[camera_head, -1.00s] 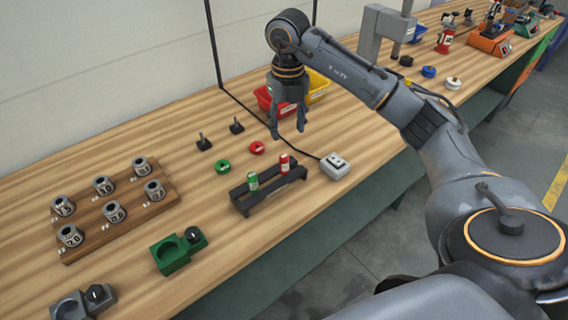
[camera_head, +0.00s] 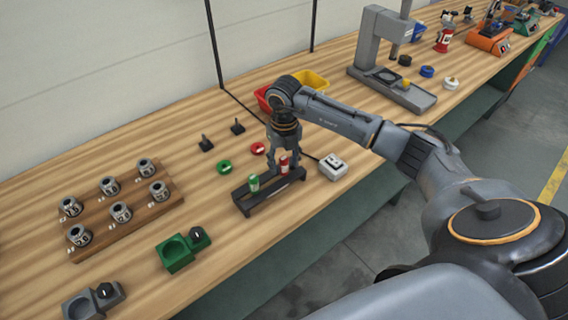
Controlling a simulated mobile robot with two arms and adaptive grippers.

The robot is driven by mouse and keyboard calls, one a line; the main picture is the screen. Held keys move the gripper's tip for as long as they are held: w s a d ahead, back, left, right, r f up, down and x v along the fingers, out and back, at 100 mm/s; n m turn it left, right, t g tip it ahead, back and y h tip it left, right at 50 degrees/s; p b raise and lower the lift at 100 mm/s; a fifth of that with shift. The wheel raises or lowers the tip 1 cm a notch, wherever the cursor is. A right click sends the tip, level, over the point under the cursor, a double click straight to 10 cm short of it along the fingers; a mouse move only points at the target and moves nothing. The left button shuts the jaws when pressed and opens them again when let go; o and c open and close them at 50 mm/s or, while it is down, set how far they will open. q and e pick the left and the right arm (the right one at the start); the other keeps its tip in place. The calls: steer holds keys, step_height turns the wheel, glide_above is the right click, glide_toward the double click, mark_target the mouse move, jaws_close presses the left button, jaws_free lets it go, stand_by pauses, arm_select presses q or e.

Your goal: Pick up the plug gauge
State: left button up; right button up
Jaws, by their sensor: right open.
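My left gripper is not in view.
A green fixture (camera_head: 180,251) sits in front. Red and yellow bins (camera_head: 313,80) stand behind.

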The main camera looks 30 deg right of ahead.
jaws_close()
steer(key=shift+r, duration=0.15)
